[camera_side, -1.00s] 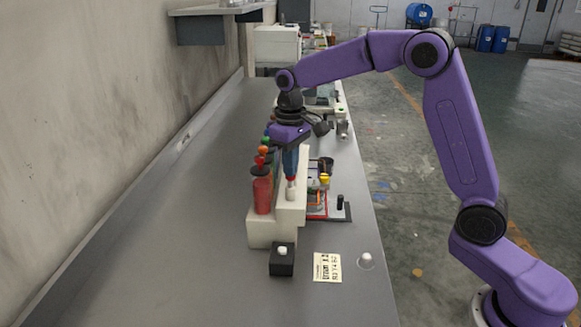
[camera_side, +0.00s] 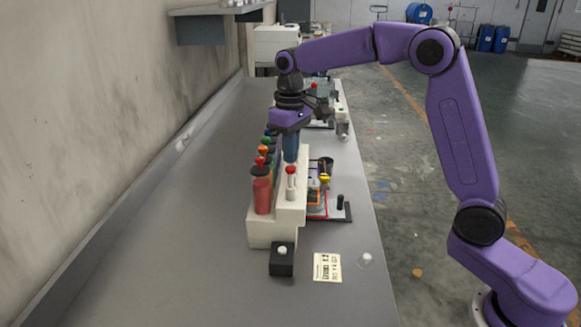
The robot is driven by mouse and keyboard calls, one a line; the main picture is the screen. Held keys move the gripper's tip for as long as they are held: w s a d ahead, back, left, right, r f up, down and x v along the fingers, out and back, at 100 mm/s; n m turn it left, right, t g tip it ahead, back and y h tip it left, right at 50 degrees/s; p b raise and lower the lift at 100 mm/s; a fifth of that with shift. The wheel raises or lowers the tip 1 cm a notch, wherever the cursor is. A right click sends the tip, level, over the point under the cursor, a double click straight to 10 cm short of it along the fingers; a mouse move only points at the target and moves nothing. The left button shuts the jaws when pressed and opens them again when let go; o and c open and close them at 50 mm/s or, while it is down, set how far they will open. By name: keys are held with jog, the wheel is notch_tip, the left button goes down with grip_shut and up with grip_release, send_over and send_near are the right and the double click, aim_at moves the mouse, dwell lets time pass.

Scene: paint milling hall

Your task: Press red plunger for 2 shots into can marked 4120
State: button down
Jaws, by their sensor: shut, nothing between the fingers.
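The red plunger (camera_side: 290,171) is a red knob on a white stem at the near end of the cream dispenser block (camera_side: 272,233). It stands raised, just below my gripper. My gripper (camera_side: 290,159) points down with blue fingers shut and empty, its tips just above the knob; I cannot tell whether they touch it. A red bottle (camera_side: 262,193) stands left of the plunger, in a row of bottles with coloured tops. Several small cans, outlined in red, orange and yellow, sit right of the block, partly hidden. Their marks are too small to read.
A black box with a white button (camera_side: 282,262) stands in front of the block. A handwritten card (camera_side: 327,267) lies beside it. A small clear object (camera_side: 365,261) is near the bench's right edge. The bench's left side is clear.

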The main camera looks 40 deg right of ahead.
jog(key=shift+r, duration=2.55)
jog(key=s+a+f+n, duration=0.2)
jog(key=s+n, duration=0.1)
jog(key=s, duration=0.6)
jog(key=s+a+f+n, duration=0.2)
jog(key=s, duration=0.7)
jog(key=s+d+f+n, duration=0.2)
jog(key=s+d+f, duration=0.1)
jog(key=s, duration=0.6)
jog(key=s+d+f+n, duration=0.2)
jog(key=s+d+f, duration=0.1)
jog(key=s, duration=0.5)
jog(key=shift+s+f+n, duration=0.3)
jog(key=shift+s+f, duration=0.05)
jog(key=shift+f, duration=0.05)
